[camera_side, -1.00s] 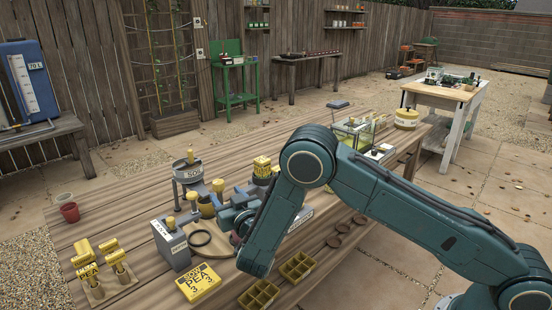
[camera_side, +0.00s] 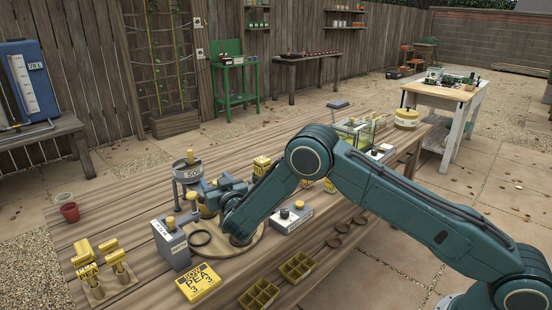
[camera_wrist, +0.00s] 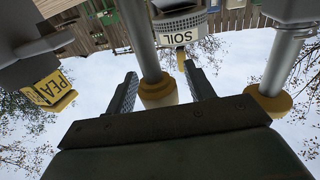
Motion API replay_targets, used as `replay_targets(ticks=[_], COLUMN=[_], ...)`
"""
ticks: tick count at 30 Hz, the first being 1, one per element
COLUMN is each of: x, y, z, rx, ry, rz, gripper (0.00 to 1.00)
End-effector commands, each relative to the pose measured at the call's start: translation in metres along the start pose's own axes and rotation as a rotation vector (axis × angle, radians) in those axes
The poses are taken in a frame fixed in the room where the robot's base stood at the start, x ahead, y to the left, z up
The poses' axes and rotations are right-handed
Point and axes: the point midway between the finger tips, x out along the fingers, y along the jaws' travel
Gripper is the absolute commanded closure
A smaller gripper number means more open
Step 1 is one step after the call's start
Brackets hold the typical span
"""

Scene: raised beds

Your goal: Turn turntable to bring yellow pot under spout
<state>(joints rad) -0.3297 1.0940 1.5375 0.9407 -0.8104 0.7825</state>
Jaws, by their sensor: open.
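The turntable is a round wooden disc (camera_side: 255,246) on the bench, partly covered by my arm. The soil hopper (camera_side: 188,173), a grey drum on legs, stands behind it and also shows upside down in the wrist view (camera_wrist: 180,28). Its spout is not clear. A yellow piece (camera_side: 206,211), perhaps the yellow pot, is mostly hidden below my gripper. My gripper (camera_side: 207,190) is open over the turntable's back left side, close to the hopper. In the wrist view, a grey post with a yellow end (camera_wrist: 158,93) appears between its fingers (camera_wrist: 163,90); contact cannot be told.
A grey-white box with knobs (camera_side: 292,218) stands right. Yellow seed trays (camera_side: 298,266) line the front edge.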

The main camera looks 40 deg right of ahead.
Motion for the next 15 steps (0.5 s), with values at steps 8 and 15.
replay_targets(ticks=[8,15], x=[0.0001,0.0], y=[0.0002,0.0001], z=[0.0,-0.0002], rx=[0.0,0.0], ry=[0.0,0.0], rz=[0.0,0.0], gripper=[0.58,0.91])
